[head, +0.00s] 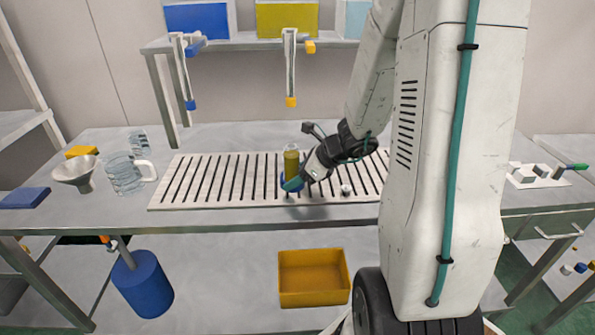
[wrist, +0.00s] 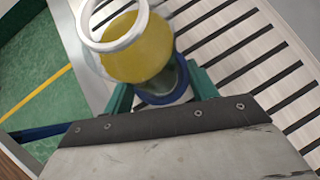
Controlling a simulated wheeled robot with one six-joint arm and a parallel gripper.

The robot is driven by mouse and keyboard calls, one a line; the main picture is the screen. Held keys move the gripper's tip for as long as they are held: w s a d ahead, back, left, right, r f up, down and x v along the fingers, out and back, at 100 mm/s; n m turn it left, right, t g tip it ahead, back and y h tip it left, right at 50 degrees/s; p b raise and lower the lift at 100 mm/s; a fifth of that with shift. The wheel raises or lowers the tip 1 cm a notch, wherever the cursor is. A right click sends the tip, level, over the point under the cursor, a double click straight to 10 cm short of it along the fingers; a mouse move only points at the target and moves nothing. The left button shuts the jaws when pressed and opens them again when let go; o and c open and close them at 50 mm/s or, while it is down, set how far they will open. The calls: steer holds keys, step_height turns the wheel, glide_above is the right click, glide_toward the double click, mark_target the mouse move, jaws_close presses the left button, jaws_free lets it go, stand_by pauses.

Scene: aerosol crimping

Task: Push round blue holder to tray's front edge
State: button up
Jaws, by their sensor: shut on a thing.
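The round blue holder (head: 284,184) is on the slatted pale tray (head: 172,196), near its front edge in the head view. A clear vessel with yellow liquid (head: 291,162) stands upright in it. In the wrist view the holder (wrist: 172,94) shows as a dark blue ring below the vessel (wrist: 140,50), whose pale rim is towards the camera. My gripper (head: 292,184) reaches in from the right, low over the tray. Its green fingers (wrist: 163,92) are shut on the holder, one on each side. The gripper partly hides the holder in the head view.
A small pale piece (head: 346,189) lies on the tray right of my gripper. A metal funnel (head: 77,173) and a clear jug (head: 124,174) stand left of the tray. Hanging tools (head: 291,70) are above the back. A yellow bin (head: 313,278) is below the table.

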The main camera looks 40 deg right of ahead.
mark_target(298, 193)
steer(key=shift+s+a, duration=0.45)
steer(key=shift+s, duration=0.25)
steer(key=shift+s+a, duration=0.45)
steer(key=shift+s, duration=0.25)
steer(key=o, duration=1.1)
steer(key=shift+c, duration=0.2)
steer(key=v, duration=0.8)
steer(key=shift+f, duration=0.1)
steer(key=shift+d, duration=0.1)
